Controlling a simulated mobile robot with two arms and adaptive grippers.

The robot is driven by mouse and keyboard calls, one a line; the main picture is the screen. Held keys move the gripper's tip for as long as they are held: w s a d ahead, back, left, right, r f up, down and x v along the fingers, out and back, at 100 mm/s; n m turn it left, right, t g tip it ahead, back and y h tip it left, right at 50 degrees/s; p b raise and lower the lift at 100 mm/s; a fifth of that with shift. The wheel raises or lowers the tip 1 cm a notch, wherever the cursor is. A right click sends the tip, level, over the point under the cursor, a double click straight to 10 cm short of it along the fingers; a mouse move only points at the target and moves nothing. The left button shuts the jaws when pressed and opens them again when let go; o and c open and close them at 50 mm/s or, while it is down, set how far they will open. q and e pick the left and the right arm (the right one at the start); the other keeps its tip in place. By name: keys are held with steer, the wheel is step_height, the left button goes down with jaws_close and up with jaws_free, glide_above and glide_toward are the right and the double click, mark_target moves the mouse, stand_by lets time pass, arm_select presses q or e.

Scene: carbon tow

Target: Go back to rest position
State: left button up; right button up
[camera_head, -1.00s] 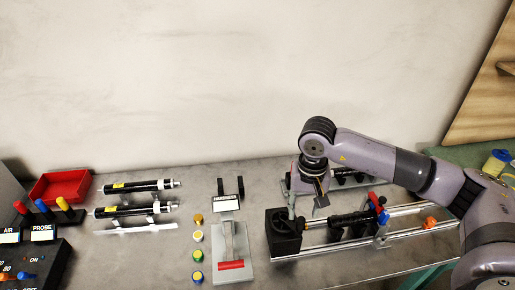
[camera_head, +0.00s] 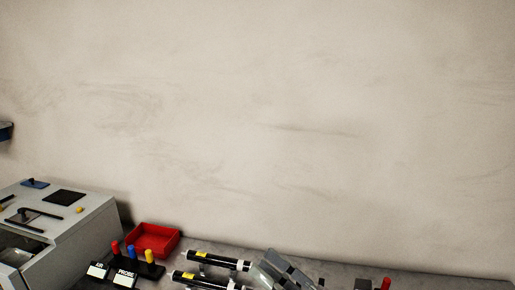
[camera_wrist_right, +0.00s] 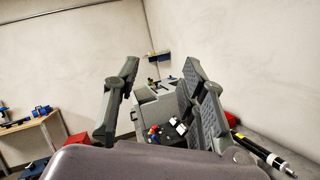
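My right gripper (camera_head: 287,268) shows in the head view at the bottom edge, right of the black cylinders, with only its grey fingers in sight. In the right wrist view the same gripper (camera_wrist_right: 160,78) has its two fingers spread wide apart with nothing between them. The bench and coloured pegs show in the gap behind. My left gripper is in neither view.
A red tray (camera_head: 153,240) sits against the wall, beside a grey box machine (camera_head: 70,225). Coloured pegs (camera_head: 132,252) stand in a labelled rack before it. Black cylinders (camera_head: 215,262) lie to the right. The wall above is bare.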

steer(key=w+d+f+m+t+h, duration=0.15)
steer(key=d+m+t+h, duration=0.25)
steer(key=m, duration=0.4)
steer(key=w+d+f+m+t+h, duration=0.1)
steer(key=w+d+m+t+h, duration=0.2)
steer(key=m+h, duration=0.3)
steer(key=s+d+f+m+g+h, duration=0.25)
steer(key=d+f+m+h, duration=0.7)
steer(key=f+m, duration=0.5)
steer(key=s+d+f+m+g+y, duration=0.1)
steer(key=s+f+m+g, duration=0.6)
steer(key=s, duration=0.3)
steer(key=s+d+f+m+g, duration=0.1)
steer(key=s+f+m+g, duration=0.45)
steer(key=s+f, duration=0.5)
step_height(320, 180, down, 27)
steer(key=s+n+g+b, duration=0.1)
steer(key=s+g+b, duration=0.1)
steer(key=b, duration=0.1)
steer(key=s+d+f+g+b, duration=0.1)
steer(key=s+d+f, duration=0.2)
steer(key=s+f, duration=1.3)
step_height(320, 180, down, 2)
steer(key=shift+s+f+b, duration=0.1)
steer(key=shift+s+b, duration=0.2)
